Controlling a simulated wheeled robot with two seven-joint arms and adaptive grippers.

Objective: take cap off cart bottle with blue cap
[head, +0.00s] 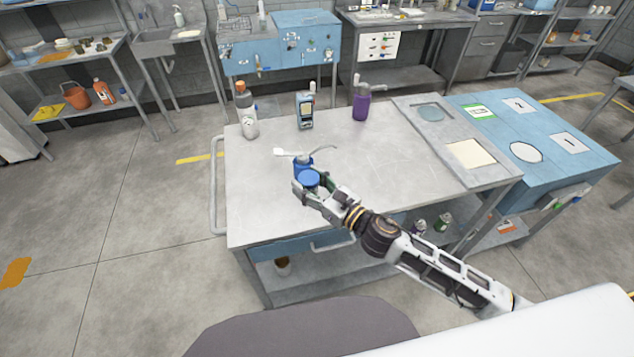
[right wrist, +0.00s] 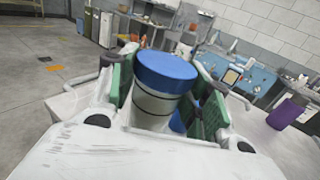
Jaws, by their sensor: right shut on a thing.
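The bottle with the blue cap shows in the right wrist view as a pale cylinder (right wrist: 154,105) with its wide blue cap (right wrist: 167,70) on top. In the head view the blue cap (head: 308,178) shows over the cart, and the bottle's body is mostly hidden by my gripper. I cannot tell whether the bottle's base touches the cart top (head: 270,215). My left gripper is not in view.
A blue can with a thin spout (head: 303,162) stands just behind the bottle. A clear bottle with an orange top (head: 247,112), a handheld device (head: 305,112) and a purple can (head: 361,106) stand farther back. The cart's front left is clear. Grey and blue panels lie at right.

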